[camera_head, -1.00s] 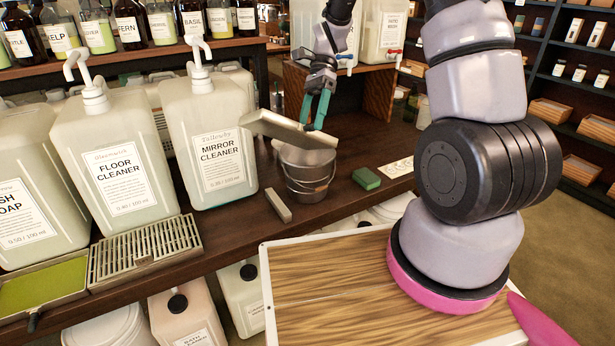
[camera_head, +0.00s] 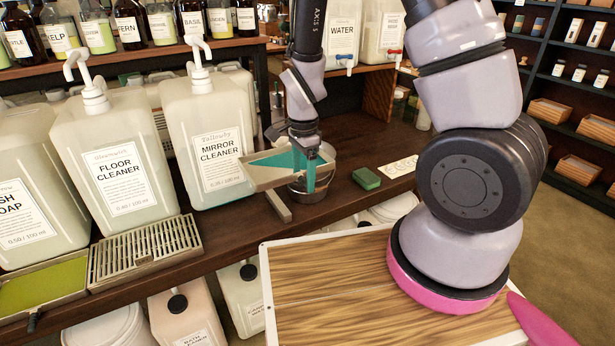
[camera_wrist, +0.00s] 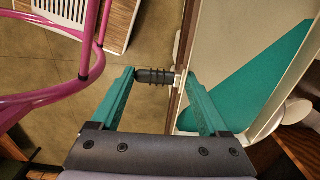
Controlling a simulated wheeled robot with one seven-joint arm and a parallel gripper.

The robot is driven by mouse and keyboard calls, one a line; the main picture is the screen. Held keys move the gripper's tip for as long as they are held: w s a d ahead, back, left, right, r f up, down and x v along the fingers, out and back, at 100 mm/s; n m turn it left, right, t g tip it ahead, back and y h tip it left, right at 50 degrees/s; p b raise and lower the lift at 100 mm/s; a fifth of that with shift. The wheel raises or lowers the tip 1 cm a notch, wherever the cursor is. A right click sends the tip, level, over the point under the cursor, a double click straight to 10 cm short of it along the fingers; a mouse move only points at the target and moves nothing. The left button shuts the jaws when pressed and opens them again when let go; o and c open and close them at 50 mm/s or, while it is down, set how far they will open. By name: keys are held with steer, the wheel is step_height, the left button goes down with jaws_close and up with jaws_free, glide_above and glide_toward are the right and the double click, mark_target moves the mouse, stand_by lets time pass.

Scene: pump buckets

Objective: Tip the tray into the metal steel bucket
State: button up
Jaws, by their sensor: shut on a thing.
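My gripper (camera_head: 312,180) is shut on the dark ribbed handle (camera_wrist: 155,77) of the tray (camera_head: 256,185). The pale, shallow tray is off the counter, tilted, and reaches left from the gripper. A teal, liquid-looking layer (camera_head: 280,160) shows inside it; in the wrist view this is a slanted wedge (camera_wrist: 245,95) against one side of the tray (camera_wrist: 213,40). The metal bucket (camera_head: 318,193) stands upright on the counter behind and below the gripper, which partly hides it. The tray's left end is out to the left of the bucket. The bucket's inside is mostly hidden.
The mirror cleaner jug (camera_head: 208,125) stands close behind the tray's left end. A grey bar (camera_head: 279,206) lies on the counter under the tray. A green sponge (camera_head: 366,178) and a white card (camera_head: 398,167) lie right of the bucket. A drip grate (camera_head: 145,250) is at left.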

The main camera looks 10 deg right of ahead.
steer(key=shift+f, duration=0.15)
stand_by(0.3)
steer(key=shift+r, duration=1.55)
steer(key=shift+w, duration=0.1)
